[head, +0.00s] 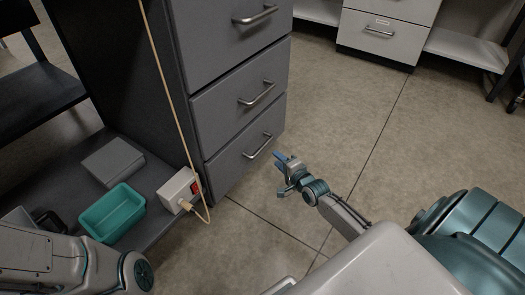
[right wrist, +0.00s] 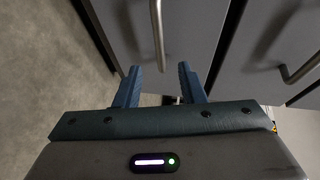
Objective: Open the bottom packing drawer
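The bottom packing drawer (head: 232,164) is the lowest grey front of the drawer unit in the head view and looks closed, flush with those above. Its metal bar handle (head: 258,147) is clear of my right gripper (head: 284,170), which is just right of and below it in the picture. In the right wrist view, the bottom drawer's handle (right wrist: 157,28) lies ahead, roughly in line with the gap between the fingers. The right gripper (right wrist: 158,72) is open and empty, apart from the handle. My left arm shows at the lower left; its gripper cannot be made out.
The middle drawer (head: 236,99) is above. A teal bin (head: 112,213), a grey box (head: 112,162) and a white switch box (head: 179,189) with a cord are on the low shelf at left. Another cabinet (head: 386,38) stands at the back. The floor right of the drawers is clear.

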